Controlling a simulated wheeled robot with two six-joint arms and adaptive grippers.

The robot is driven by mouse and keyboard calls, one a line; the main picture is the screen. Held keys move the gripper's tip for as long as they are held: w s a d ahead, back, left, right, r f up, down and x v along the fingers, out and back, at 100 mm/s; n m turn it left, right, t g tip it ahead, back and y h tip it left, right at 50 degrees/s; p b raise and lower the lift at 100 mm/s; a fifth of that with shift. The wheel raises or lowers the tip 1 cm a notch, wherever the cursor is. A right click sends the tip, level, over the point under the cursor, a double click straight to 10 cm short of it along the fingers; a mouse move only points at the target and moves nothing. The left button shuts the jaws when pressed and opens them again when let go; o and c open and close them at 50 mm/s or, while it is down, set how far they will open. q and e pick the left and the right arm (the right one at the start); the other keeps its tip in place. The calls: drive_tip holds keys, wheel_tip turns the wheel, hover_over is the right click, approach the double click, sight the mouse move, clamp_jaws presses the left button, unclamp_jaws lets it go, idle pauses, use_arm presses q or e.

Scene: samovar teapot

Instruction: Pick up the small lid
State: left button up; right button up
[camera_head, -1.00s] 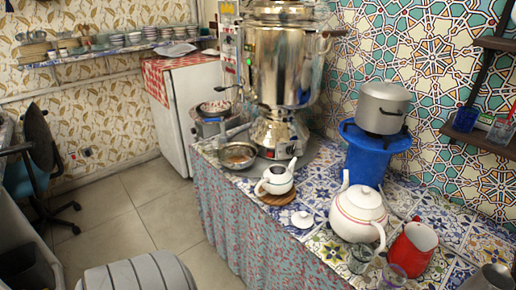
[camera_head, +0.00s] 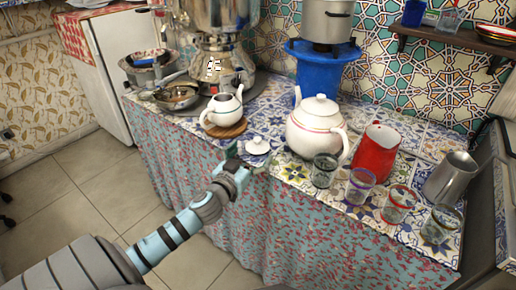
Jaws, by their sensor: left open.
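The small white lid (camera_head: 257,146) with a knob lies on the tiled counter, between the small teapot and the large teapot. My left gripper (camera_head: 246,162) is at the counter's front edge, right beside the lid on its near left side. It is open. I cannot tell whether a finger touches the lid. The small white teapot (camera_head: 222,109) stands without a lid on a round wooden coaster (camera_head: 232,130). The large white teapot (camera_head: 315,128) has its own lid on. My right gripper is not in view.
Several glasses (camera_head: 361,184) stand along the front edge to the right, with a red pitcher (camera_head: 377,150) and a metal pitcher (camera_head: 450,177). A samovar (camera_head: 217,65) and a pan (camera_head: 177,97) stand behind and left. A blue stand (camera_head: 322,68) carries a pot.

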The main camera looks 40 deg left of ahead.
sight(257, 143)
use_arm(q)
drive_tip(key=x, duration=0.6)
drive_tip(key=shift+w+a+r, duration=0.1)
drive_tip(key=shift+a+r, duration=0.1)
drive_tip(key=shift+a, duration=0.1)
drive_tip(key=c, duration=1.7)
